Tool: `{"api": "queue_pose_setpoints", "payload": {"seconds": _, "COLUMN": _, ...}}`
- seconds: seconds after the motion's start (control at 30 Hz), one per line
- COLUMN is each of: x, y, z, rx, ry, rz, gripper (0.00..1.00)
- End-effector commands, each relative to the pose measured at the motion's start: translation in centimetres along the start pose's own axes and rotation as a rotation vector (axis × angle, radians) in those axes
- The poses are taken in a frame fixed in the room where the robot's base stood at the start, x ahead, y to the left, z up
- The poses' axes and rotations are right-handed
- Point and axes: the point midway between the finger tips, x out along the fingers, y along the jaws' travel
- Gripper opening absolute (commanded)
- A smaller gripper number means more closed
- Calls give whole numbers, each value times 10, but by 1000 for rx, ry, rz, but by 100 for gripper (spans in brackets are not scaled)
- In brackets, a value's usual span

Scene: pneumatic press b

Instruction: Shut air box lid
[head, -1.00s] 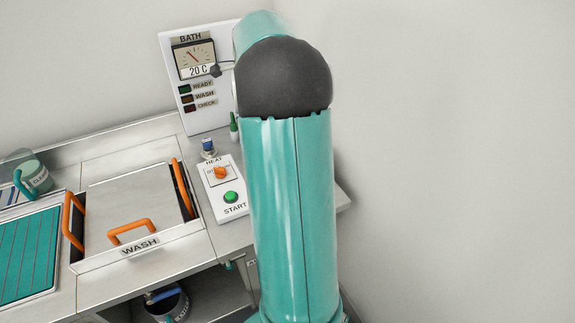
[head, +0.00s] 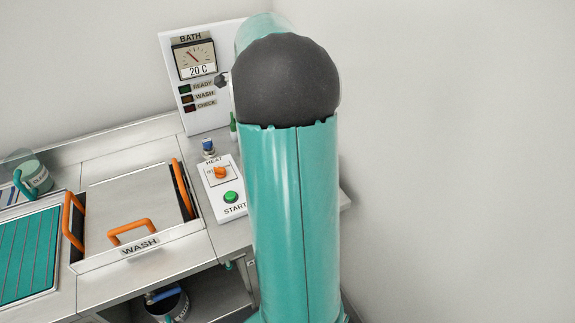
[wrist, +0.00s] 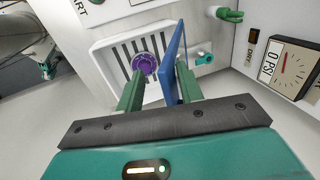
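The air box (wrist: 105,50) is a white housing with a slotted face and a purple knob (wrist: 145,64) in the wrist view. Its blue lid (wrist: 173,58) stands open, seen nearly edge-on. My gripper (wrist: 158,78) is open, with its two green fingers spread apart. The lid appears between the fingers, close beside the right one; I cannot tell whether they touch. In the head view my arm hides the air box and gripper.
A gauge reading 0 PSI (wrist: 287,66) and a green fitting (wrist: 226,14) are close by on the right. The head view shows a WASH bath with a metal cover (head: 130,200), a START panel (head: 224,190) and a BATH gauge board (head: 205,115). A bare wall is at right.

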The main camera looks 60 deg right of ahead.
Motion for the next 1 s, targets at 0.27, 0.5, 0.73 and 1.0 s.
{"api": "queue_pose_setpoints", "payload": {"seconds": 0.27, "x": 5, "y": 13, "z": 0, "rx": 0, "ry": 0, "rz": 2, "gripper": 36}}
{"api": "queue_pose_setpoints", "payload": {"seconds": 0.5, "x": 9, "y": 25, "z": 0, "rx": 0, "ry": 0, "rz": 1, "gripper": 36}}
{"api": "queue_pose_setpoints", "payload": {"seconds": 0.73, "x": 12, "y": 32, "z": 0, "rx": -1, "ry": -1, "rz": 1, "gripper": 36}}
{"api": "queue_pose_setpoints", "payload": {"seconds": 1.0, "x": 10, "y": 32, "z": 0, "rx": 0, "ry": 0, "rz": 1, "gripper": 36}}
